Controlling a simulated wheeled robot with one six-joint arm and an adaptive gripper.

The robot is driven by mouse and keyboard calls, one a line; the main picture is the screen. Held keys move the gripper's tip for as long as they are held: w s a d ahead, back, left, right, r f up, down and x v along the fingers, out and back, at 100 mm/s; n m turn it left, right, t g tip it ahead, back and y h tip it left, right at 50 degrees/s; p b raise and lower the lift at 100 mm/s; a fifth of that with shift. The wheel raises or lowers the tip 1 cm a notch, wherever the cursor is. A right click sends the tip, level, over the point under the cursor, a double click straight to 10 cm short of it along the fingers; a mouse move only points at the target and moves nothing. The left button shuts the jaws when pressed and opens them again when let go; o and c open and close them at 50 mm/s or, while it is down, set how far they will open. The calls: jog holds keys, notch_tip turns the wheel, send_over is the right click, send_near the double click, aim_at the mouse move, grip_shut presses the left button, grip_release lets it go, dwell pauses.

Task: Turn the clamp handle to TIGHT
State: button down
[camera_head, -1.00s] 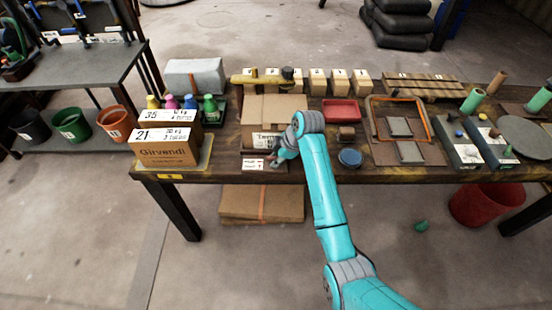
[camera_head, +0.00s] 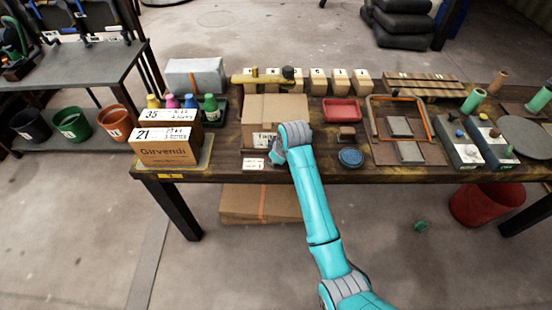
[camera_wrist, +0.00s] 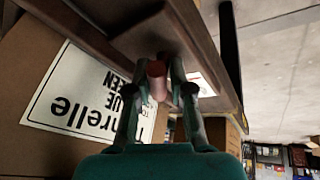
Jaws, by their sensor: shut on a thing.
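In the wrist view a short reddish-brown cylinder, likely the clamp handle (camera_wrist: 157,82), sits between the two fingers of my gripper (camera_wrist: 161,88). The fingers are shut on it, and its upper end meets a dark brown surface. In the head view my gripper (camera_head: 278,160) is at the bench's front edge, before a cardboard carton (camera_head: 285,107). My wrist hides the handle and fingertips there. A small white card (camera_head: 253,164) lies just left of my gripper; its print is too small to read, and no TIGHT mark is legible.
A labelled box (camera_head: 165,152) stands on the left of the workbench (camera_head: 225,150). A blue round lid (camera_head: 350,157) and a red tray (camera_head: 342,111) lie to the right of my wrist. A flat carton (camera_head: 255,205) is under the bench. The floor in front is mostly clear.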

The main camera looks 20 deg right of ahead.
jog(key=m+h, duration=0.1)
jog(key=m, duration=0.1)
jog(key=m+h, duration=0.1)
jog(key=m, duration=0.2)
jog(key=shift+a+m+h, duration=0.1)
jog(key=shift+m+h, duration=0.2)
jog(key=m+h, duration=0.1)
jog(key=m, duration=0.1)
jog(key=m+g+h, duration=0.1)
jog(key=m, duration=0.2)
jog(key=shift+w, duration=0.1)
jog(key=shift+m, duration=0.4)
jog(key=c, duration=1.3)
grip_release()
jog(key=v, duration=1.2)
jog(key=shift+a, duration=0.1)
